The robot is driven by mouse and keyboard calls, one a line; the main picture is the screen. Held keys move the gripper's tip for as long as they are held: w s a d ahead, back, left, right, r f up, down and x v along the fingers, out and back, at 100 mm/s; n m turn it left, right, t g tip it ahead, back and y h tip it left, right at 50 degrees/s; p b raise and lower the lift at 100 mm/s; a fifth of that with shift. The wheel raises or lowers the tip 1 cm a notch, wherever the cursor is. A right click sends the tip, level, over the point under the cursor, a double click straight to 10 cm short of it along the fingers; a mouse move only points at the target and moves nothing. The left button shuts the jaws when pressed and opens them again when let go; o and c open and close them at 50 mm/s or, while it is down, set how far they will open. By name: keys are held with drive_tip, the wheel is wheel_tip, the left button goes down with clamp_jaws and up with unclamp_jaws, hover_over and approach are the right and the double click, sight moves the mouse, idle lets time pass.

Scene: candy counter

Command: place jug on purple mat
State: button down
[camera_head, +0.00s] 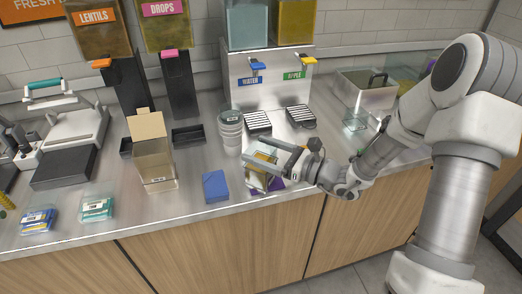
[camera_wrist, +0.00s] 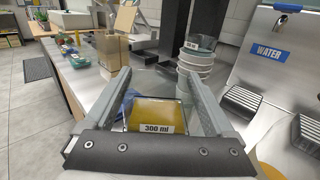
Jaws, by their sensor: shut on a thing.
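The jug (camera_wrist: 155,112) is a clear vessel with yellow contents and a "300 ml" label. In the wrist view it sits between the two fingers of my gripper (camera_wrist: 158,80), which is shut on it. In the head view my gripper (camera_head: 258,160) is over the front part of the counter, with the jug (camera_head: 264,155) partly hidden by the fingers. The purple mat (camera_head: 276,184) shows only in part, below and behind my gripper near the counter's front edge. I cannot tell whether the jug touches the mat.
The water and apple dispenser (camera_head: 270,85) with drip trays is at the back. The counter's front edge is close.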

drive_tip(key=shift+f, duration=0.2)
unclamp_jaws()
drive_tip(key=shift+r, duration=0.1)
drive_tip(key=shift+r, duration=0.25)
drive_tip(key=v, duration=1.2)
